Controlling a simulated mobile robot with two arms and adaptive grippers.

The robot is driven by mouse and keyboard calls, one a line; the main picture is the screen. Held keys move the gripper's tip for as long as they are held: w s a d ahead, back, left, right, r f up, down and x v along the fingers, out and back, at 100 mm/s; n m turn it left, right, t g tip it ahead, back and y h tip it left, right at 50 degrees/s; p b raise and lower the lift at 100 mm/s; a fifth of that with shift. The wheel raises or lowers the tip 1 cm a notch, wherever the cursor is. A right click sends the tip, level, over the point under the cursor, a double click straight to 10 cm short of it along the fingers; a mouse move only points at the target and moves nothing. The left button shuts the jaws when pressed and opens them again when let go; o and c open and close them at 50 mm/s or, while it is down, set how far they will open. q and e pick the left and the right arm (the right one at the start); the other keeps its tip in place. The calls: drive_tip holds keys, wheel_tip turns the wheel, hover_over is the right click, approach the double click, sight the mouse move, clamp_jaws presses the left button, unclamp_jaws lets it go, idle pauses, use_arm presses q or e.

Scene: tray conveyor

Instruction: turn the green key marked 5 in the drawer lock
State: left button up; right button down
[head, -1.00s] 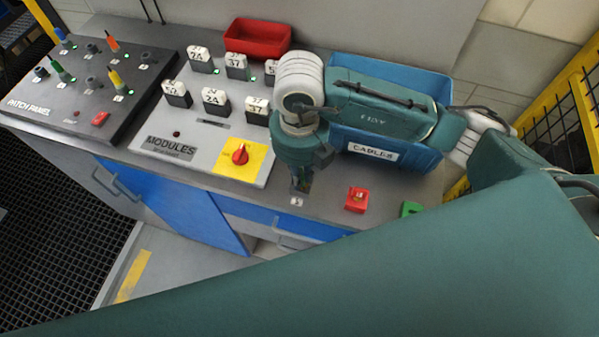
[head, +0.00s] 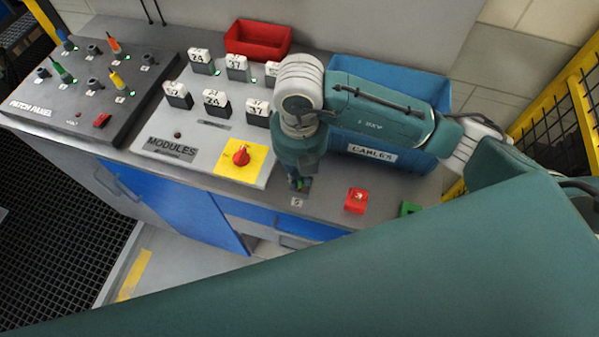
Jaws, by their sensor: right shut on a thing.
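My right gripper (head: 299,184) points down over the counter's front edge, just behind the small white label marked 5 (head: 297,202). It is shut on the green key, of which only a small green part (head: 295,183) shows between the fingers. A dark lock plate (head: 307,186) lies under the fingertips, mostly hidden by them. I cannot tell how deep the key sits or its angle. The blue drawer front (head: 325,229) with a grey handle is below and looks closed. My left gripper is not in view.
A red block (head: 357,201) and a partly hidden green block (head: 409,209) stand right of the gripper. The grey modules panel (head: 190,135) with a red knob (head: 241,155) is at left. The blue cables bin (head: 428,90) stands behind my arm.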

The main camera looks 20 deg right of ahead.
drive_tip(key=c, duration=1.7)
unclamp_jaws()
drive_tip(key=shift+o, duration=0.2)
wheel_tip(320, 180, up, 12)
